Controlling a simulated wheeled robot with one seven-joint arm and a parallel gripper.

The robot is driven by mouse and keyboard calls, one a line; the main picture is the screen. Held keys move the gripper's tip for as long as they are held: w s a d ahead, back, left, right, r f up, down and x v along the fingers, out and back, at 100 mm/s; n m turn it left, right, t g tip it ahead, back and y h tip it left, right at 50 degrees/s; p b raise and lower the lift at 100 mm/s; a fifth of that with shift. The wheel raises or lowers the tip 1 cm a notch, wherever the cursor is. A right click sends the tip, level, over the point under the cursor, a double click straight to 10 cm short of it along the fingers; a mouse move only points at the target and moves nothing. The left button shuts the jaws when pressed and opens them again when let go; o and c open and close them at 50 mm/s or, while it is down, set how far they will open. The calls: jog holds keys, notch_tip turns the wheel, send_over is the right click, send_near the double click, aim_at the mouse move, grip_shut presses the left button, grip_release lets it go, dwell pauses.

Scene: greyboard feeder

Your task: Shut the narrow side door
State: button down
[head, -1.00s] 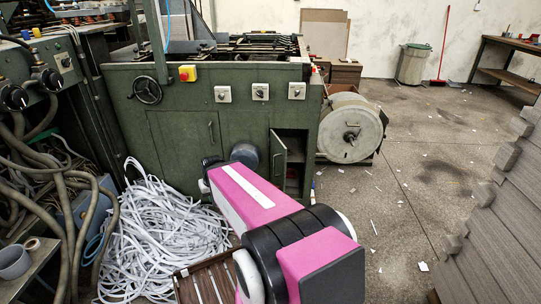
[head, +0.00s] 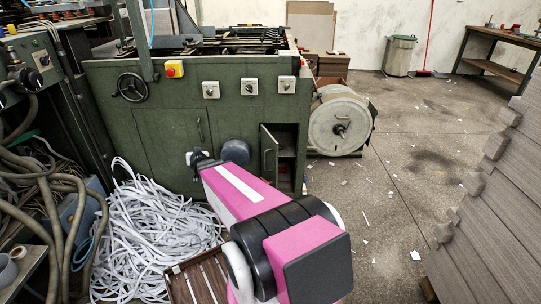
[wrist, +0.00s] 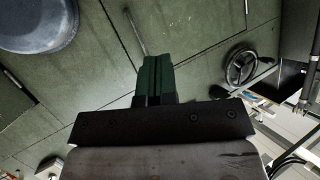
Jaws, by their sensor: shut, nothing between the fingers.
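The narrow side door (head: 269,153) is a green panel on the right of the machine's front. It stands ajar, swung outward, with a dark shelved opening (head: 287,140) to its right. My gripper (head: 196,158) is left of this door, in front of the wider closed panel, and holds nothing. In the wrist view my gripper's fingers (wrist: 152,80) are together, with green panelling behind them. I cannot tell whether they touch it. The narrow door is not clearly identifiable in the wrist view.
A round grey disc (head: 235,152) is between my gripper and the door; it also shows in the wrist view (wrist: 38,20). White strips (head: 150,235) lie heaped at left. A reel (head: 340,122) stands right of the opening. Stacked grey boards (head: 505,200) are far right. Floor between is mostly clear.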

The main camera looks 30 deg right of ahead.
jog(key=w+d+r+m+t+h, duration=0.1)
jog(key=w+d+m+h, duration=0.1)
jog(key=d+m+h, duration=0.45)
jog(key=m+g+h, duration=1)
jog(key=g, duration=0.8)
send_near(275, 153)
jog(key=d, duration=0.2)
jog(key=s+d, duration=0.1)
jog(key=d, duration=0.4)
jog(key=shift+s+d+r, duration=0.1)
jog(key=shift+s+d, duration=0.1)
jog(key=shift+s, duration=0.15)
